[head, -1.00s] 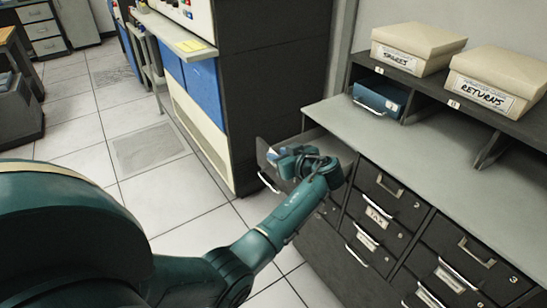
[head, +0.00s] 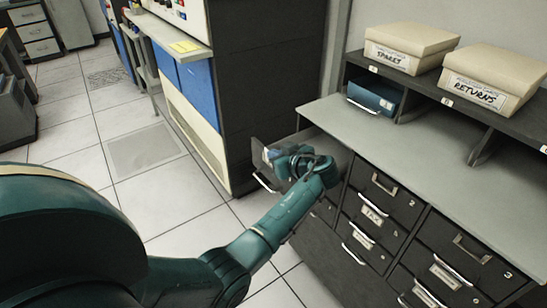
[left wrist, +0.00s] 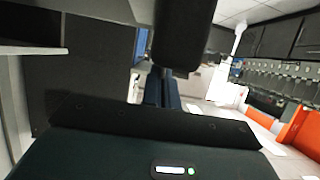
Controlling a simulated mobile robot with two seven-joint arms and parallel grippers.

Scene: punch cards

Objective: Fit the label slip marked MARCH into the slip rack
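My left gripper (head: 279,158) is at the open drawer (head: 262,177) on the left end of the dark cabinet, at the drawer's inner side. Its fingertips are small and partly hidden, so I cannot tell whether it is open or shut or holds anything. In the left wrist view, dark gripper parts (left wrist: 165,85) fill the middle and no slip can be made out. I see no slip readable as MARCH. Several drawer fronts carry metal label frames, such as an empty-looking frame (head: 385,185) and a pale slip (head: 372,213); I cannot identify the slip rack. My right gripper is out of view.
The grey countertop (head: 400,145) is mostly clear. Boxes marked SPARES (head: 400,45) and RETURNS (head: 490,75) stand on the shelf unit, with a blue box (head: 374,95) in a compartment below. A tall dark machine cabinet (head: 270,90) stands left of the drawers.

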